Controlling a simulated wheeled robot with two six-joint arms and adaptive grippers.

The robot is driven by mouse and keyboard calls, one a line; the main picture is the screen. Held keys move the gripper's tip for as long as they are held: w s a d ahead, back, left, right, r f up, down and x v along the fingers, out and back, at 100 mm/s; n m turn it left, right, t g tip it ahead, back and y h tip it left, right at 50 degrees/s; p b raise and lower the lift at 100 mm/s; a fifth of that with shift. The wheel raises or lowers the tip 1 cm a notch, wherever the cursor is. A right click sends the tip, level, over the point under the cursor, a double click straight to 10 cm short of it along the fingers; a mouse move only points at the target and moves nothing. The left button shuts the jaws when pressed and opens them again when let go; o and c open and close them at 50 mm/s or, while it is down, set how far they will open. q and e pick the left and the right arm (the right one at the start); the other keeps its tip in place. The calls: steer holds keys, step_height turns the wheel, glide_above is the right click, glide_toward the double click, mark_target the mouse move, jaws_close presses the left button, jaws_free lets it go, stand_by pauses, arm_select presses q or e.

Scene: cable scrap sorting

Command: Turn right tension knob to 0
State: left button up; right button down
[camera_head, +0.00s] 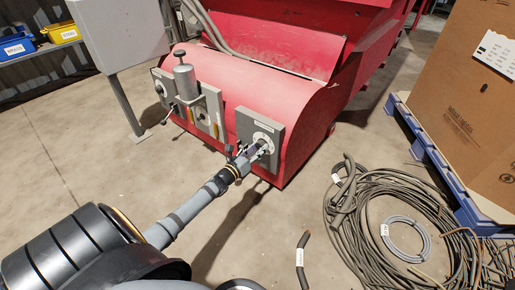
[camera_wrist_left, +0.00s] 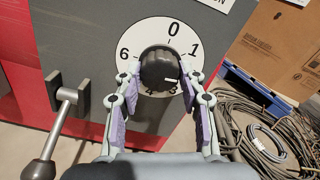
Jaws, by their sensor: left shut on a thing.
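The right tension knob (camera_wrist_left: 158,64) is black and ribbed, on a white round dial (camera_wrist_left: 144,37) with 0 at its top. Its white mark points to the lower right, between the 1 and the 3; the number there is hidden by a finger. In the head view the dial (camera_head: 266,129) is on a grey plate (camera_head: 246,124) on the red machine's front. My left gripper (camera_wrist_left: 160,80) has one finger on each side of the knob and is shut on it. It also shows at the plate in the head view (camera_head: 257,150). My right gripper is out of view.
The red machine (camera_head: 305,105) carries a second grey plate with a dial (camera_head: 160,86) and a metal cylinder (camera_head: 185,80) further left. Coiled cables (camera_head: 350,225) and a blue pallet (camera_head: 435,155) lie to the right.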

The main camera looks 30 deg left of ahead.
arm_select(q)
steer(key=shift+r+n+p, duration=0.2)
steer(key=shift+n+p, duration=0.1)
steer(key=shift+n, duration=0.1)
steer(key=n+p, duration=0.2)
steer(key=n, duration=0.1)
steer(key=n+p, duration=0.2)
steer(key=n, duration=0.3)
steer(key=n+p, duration=0.2)
steer(key=n, duration=0.2)
steer(key=shift+f+n+p, duration=0.1)
steer(key=shift+n+p, duration=0.45)
steer(key=shift+n, duration=1.65)
steer(key=o, duration=1.2)
